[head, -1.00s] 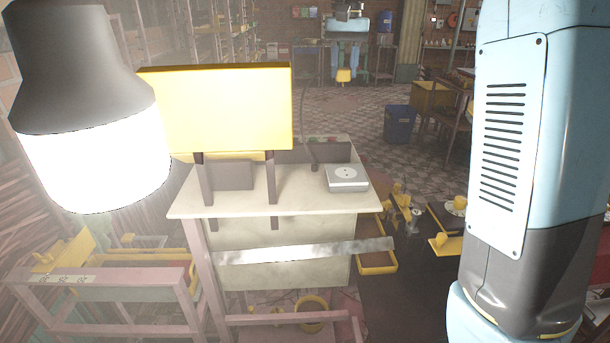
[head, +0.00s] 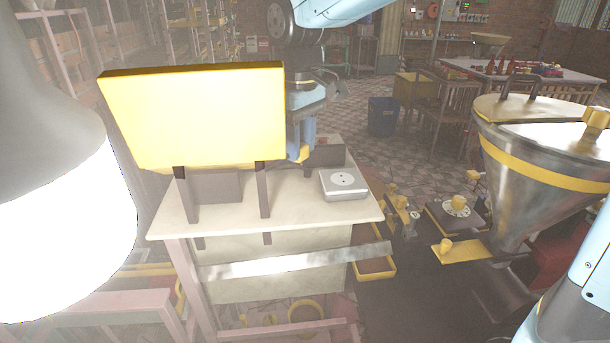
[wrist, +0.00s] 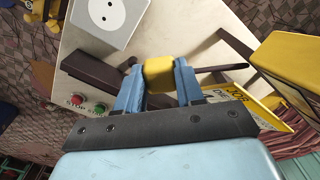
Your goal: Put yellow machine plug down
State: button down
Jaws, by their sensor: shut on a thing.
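My gripper (wrist: 158,88) has blue fingers shut on the yellow plug (wrist: 159,73), seen in the wrist view. In the head view my gripper (head: 302,138) hangs behind the right edge of the yellow board, with a bit of the yellow plug (head: 304,154) showing at its tip. The plug is over the pale tabletop (head: 285,215); I cannot tell whether it touches it. A light grey socket box (head: 344,184) with a round white outlet stands on the tabletop, apart from the plug; it also shows in the wrist view (wrist: 108,14).
A yellow board (head: 195,115) on dark posts stands at the table's left and hides part of the tabletop. A metal hopper (head: 535,170) stands at right. A bright lamp (head: 60,210) fills the left.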

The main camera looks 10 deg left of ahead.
aim_at(300, 191)
jog(key=shift+f, duration=3.2)
jog(key=shift+f, duration=0.55)
jog(key=c, duration=0.7)
grip_release()
jog(key=shift+r, duration=0.1)
notch_tip(300, 191, up, 13)
